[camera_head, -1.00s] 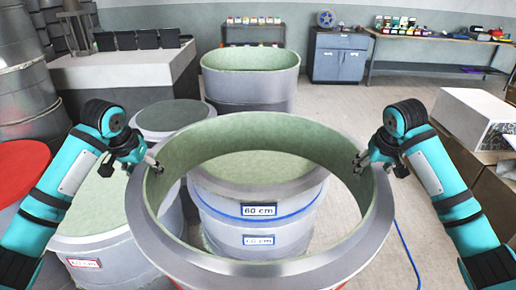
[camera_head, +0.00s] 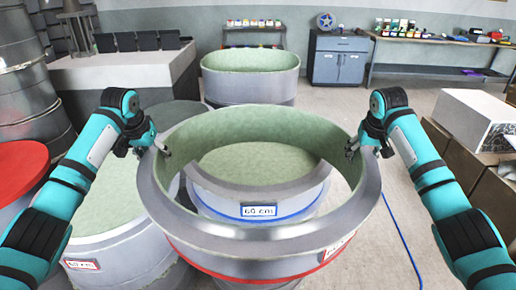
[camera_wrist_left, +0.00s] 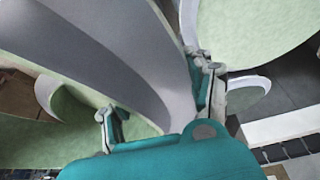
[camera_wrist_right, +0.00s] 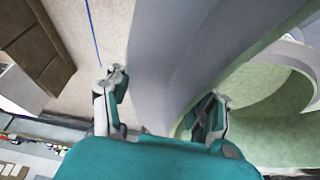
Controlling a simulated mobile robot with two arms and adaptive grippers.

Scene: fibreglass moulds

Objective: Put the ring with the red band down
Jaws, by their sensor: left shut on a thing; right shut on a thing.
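The large grey ring with the red band (camera_head: 240,277) hangs level in front of me, its wide rim facing up and its inside pale green. A white label sits at its front right. My left gripper (camera_head: 163,151) is shut on its left wall, and my right gripper (camera_head: 352,150) on its right wall. The left wrist view shows the wall between the left fingers (camera_wrist_left: 157,90); the right wrist view shows it between the right fingers (camera_wrist_right: 160,88). A blue-banded 60 cm mould (camera_head: 258,194) shows through the ring's opening. The ring's underside is hidden.
Pale green-topped moulds (camera_head: 108,201) stand at the left, beside a red-topped drum (camera_head: 20,165). A tall oval mould (camera_head: 249,90) stands behind. Cardboard boxes (camera_head: 480,190) are at the right. Bare floor shows between ring and boxes, with a blue line on it.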

